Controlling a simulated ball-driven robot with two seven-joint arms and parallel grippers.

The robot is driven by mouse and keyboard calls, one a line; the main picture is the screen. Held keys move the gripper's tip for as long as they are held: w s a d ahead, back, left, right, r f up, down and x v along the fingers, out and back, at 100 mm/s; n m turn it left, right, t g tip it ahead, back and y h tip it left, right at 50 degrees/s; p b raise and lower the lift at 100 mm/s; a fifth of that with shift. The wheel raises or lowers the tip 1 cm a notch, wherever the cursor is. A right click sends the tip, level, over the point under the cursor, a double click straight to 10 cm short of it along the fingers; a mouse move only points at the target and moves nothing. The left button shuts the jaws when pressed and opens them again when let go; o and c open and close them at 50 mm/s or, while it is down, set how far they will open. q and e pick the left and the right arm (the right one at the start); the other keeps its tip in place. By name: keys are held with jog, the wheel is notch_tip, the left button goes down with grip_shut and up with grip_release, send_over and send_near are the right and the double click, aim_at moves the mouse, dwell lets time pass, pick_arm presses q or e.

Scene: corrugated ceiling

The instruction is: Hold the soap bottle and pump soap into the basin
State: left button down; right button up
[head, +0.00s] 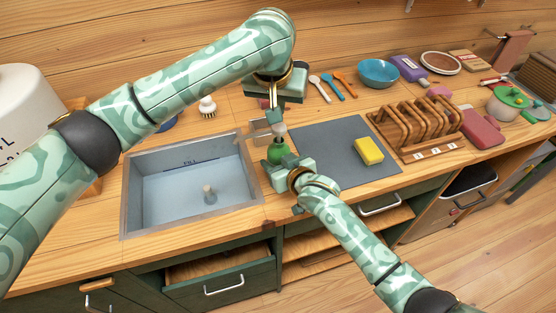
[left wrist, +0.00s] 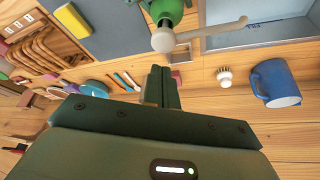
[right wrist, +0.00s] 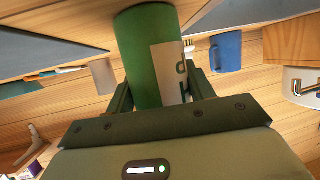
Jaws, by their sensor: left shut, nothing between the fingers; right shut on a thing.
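The green soap bottle (head: 277,153) is upright beside the basin's right rim. My right gripper (head: 287,172) is shut around its body; the right wrist view shows the green bottle (right wrist: 142,62) with a white label between the fingers. My left gripper (head: 272,112) is shut and empty, just above the pale pump head (left wrist: 163,40). In the left wrist view its fingertips (left wrist: 160,75) are close to the pump; contact cannot be told. The spout (left wrist: 220,30) points toward the basin.
A grey mat (head: 325,140) with a yellow sponge (head: 368,151) lies right of the bottle. A wooden rack (head: 415,128) stands farther right. A brush (head: 207,106) and a blue mug (left wrist: 275,84) are behind the basin. A blue bowl (head: 378,73) stands at the back.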

aim_at(279, 125)
pick_arm(q)
jog(key=shift+f, duration=1.15)
jog(key=shift+f, duration=0.1)
dwell(1.1)
jog(key=shift+f, duration=1.4)
jog(key=shift+r, duration=1.55)
jog(key=shift+f, duration=0.2)
